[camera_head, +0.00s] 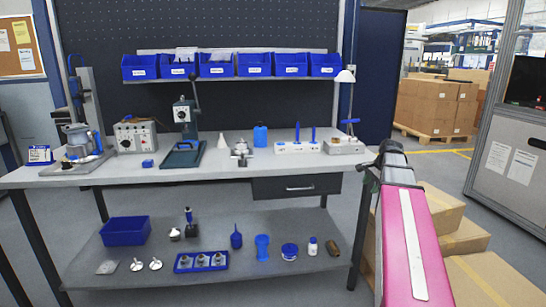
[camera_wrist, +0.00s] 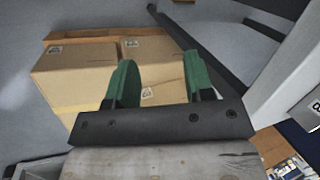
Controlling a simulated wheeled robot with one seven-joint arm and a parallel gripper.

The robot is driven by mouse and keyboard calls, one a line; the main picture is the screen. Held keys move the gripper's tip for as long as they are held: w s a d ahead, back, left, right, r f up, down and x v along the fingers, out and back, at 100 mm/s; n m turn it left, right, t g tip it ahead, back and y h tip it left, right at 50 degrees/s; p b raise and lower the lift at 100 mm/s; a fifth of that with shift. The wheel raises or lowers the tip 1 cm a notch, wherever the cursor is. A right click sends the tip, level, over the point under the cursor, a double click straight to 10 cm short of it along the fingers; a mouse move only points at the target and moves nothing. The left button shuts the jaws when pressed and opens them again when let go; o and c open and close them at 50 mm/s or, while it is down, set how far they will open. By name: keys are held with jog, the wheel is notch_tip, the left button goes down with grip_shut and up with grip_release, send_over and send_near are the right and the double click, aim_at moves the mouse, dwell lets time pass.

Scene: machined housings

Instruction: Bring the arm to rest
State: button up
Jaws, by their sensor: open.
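My gripper (camera_wrist: 155,82) shows in the wrist view with its two green fingers apart and nothing between them. Behind the fingers in that view are cardboard boxes (camera_wrist: 75,68), at some distance. In the head view my pink arm rises at the right, in front of the boxes and beside the right end of the workbench (camera_head: 225,168). My gripper's fingers cannot be made out in the head view. No machined part is held.
The bench carries a green press (camera_head: 184,153), a grey control box (camera_head: 136,136) and small parts. Its lower shelf (camera_head: 210,241) holds a blue bin (camera_head: 124,230) and a blue tray (camera_head: 201,262). Cardboard boxes (camera_head: 446,215) stand right of the bench. A grey cabinet (camera_head: 500,150) stands far right.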

jog(key=s+a+f+n+g+h, duration=0.1)
jog(key=s+a+f+n, duration=0.5)
jog(key=s+a+f, duration=0.3)
jog(key=s+a+f+n+g+h, duration=0.1)
jog(key=s+a+f+n+g, duration=0.1)
jog(key=s+a+f+n, duration=0.5)
jog(key=s+a+f, duration=0.2)
jog(key=a+f, duration=0.3)
jog(key=f, duration=0.5)
